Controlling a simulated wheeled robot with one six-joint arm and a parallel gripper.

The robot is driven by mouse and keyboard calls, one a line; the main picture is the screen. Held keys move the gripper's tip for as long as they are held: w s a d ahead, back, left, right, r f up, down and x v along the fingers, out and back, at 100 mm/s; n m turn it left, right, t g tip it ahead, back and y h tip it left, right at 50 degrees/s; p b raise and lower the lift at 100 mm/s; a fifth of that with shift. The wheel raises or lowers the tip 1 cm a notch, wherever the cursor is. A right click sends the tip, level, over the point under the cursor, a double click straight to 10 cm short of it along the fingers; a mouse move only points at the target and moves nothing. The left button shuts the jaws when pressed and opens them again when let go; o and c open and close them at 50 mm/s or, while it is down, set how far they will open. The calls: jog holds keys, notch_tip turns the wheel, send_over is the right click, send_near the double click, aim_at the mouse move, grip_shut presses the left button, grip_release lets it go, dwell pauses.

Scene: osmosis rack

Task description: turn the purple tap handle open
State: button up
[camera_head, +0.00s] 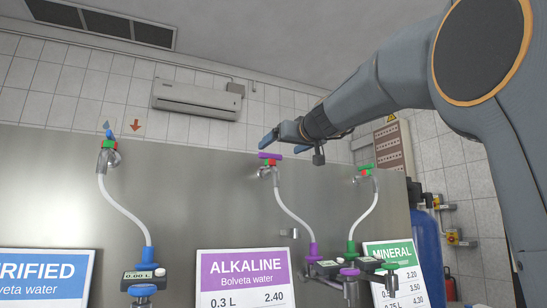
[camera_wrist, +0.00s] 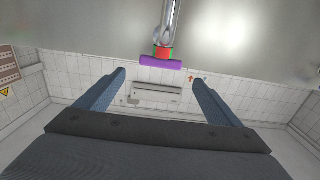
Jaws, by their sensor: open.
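The purple tap handle (camera_head: 270,155) is a short bar on top of the middle tap, lying crosswise above its red and green body. A white hose runs from that tap down to a purple fitting. My gripper (camera_head: 270,141) is just above the handle in the head view, with its blue fingers pointing left. In the wrist view the purple handle (camera_wrist: 161,62) is beyond the fingertips, roughly centred between them. My gripper (camera_wrist: 160,76) is open there, with its fingers wide apart and nothing between them. Contact with the handle does not show.
A blue-handled tap (camera_head: 109,145) is at left and a green-handled tap (camera_head: 365,168) at right on the steel panel (camera_head: 190,190). An ALKALINE sign (camera_head: 246,278) stands below the middle tap. White hoses hang from the taps.

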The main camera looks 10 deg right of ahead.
aim_at(270, 157)
jog(key=w+p, duration=0.1)
jog(key=w, duration=0.2)
jog(key=w+a+p, duration=0.1)
jog(key=w, duration=0.2)
jog(key=shift+w+a, duration=0.15)
jog(key=shift+a, duration=0.05)
jog(key=shift+f, duration=0.1)
jog(key=c, duration=1)
